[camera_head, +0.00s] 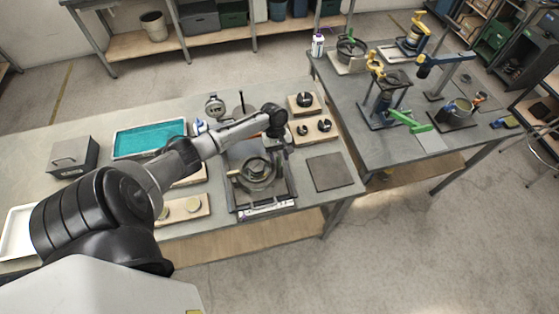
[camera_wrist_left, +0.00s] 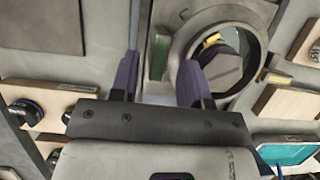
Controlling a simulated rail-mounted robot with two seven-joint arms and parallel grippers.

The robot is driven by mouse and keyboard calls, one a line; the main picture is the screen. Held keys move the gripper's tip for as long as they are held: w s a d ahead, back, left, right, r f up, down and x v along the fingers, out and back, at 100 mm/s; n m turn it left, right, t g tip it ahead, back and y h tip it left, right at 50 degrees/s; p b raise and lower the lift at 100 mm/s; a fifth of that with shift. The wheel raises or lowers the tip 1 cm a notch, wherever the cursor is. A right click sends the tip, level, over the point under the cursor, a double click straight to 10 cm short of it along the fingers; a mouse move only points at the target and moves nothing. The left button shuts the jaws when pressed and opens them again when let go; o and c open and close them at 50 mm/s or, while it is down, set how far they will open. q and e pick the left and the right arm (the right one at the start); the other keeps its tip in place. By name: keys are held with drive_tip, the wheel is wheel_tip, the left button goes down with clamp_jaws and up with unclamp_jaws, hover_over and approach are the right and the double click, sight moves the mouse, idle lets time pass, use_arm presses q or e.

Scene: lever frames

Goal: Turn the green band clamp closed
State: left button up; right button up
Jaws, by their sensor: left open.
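The band clamp (camera_head: 257,174) is a grey metal ring on a dark framed fixture at the front of the near table. In the left wrist view the ring (camera_wrist_left: 257,52) shows close up, with a green piece (camera_wrist_left: 159,58) on its left side and small yellow pieces. My left gripper (camera_wrist_left: 161,62) is open, with one purple finger on either side of the green piece. I cannot tell whether the fingers touch it. In the head view my left gripper (camera_head: 280,142) is small and partly hidden over the back of the fixture. My right gripper is not in view.
Wooden blocks with black knobs (camera_head: 305,101) stand behind and right of the fixture. A dark flat plate (camera_head: 329,171) lies right of it. A teal-filled tray (camera_head: 149,138) is left. The right-hand table holds other clamps, one with a green lever (camera_head: 408,121).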

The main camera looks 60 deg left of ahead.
sight(279, 164)
use_arm(q)
drive_tip(key=shift+x, duration=1.35)
clamp_jaws()
